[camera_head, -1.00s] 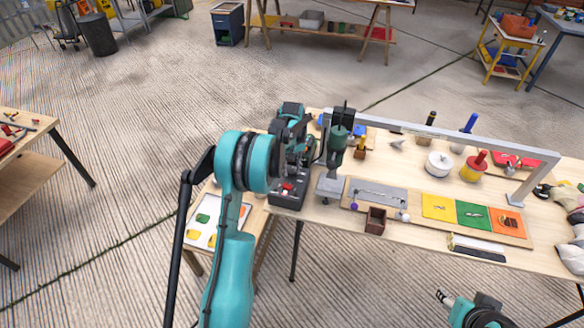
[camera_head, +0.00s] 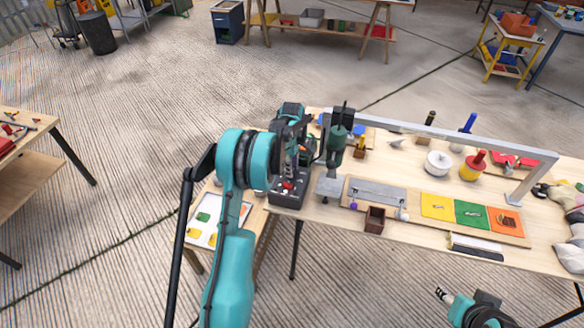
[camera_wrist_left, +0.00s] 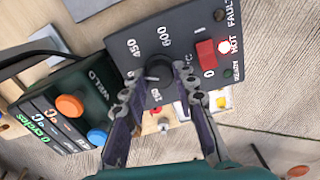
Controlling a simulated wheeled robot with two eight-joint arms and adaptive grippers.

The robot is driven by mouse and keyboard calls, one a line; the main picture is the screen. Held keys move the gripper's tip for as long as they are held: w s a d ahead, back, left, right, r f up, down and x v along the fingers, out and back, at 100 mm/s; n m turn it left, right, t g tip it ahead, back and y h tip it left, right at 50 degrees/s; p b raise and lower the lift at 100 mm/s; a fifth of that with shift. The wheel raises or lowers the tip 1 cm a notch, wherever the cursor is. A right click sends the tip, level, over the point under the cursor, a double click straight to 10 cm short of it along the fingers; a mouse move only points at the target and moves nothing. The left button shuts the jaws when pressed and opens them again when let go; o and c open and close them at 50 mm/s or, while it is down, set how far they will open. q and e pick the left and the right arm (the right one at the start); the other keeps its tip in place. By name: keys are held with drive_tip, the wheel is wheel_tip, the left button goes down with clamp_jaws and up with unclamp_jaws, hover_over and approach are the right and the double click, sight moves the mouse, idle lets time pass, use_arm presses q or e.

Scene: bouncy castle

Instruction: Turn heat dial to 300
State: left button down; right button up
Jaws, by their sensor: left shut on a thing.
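The heat dial (camera_wrist_left: 159,70) is a dark round knob on a dark grey control box with a red switch (camera_wrist_left: 206,52). My left gripper (camera_wrist_left: 158,82) is shut on the dial, one finger on each side. In the head view the control box (camera_head: 284,200) stands at the table's left end, with my left gripper (camera_head: 290,172) over it. My right gripper (camera_head: 440,293) is at the lower right, away from the table; its jaws are too small to judge.
A dark WELD box (camera_wrist_left: 70,105) with orange and blue knobs sits beside the control box. A green-black press tool (camera_head: 338,145) stands close to the right of my left gripper. A grey frame (camera_head: 440,131) spans the table, with coloured squares (camera_head: 472,214) in front.

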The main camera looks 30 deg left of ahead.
use_arm(q)
drive_tip(key=shift+n, duration=2.2)
drive_tip(key=c, duration=1.2)
unclamp_jaws()
wheel_tip(320, 180, up, 12)
drive_tip(key=shift+f, duration=0.1)
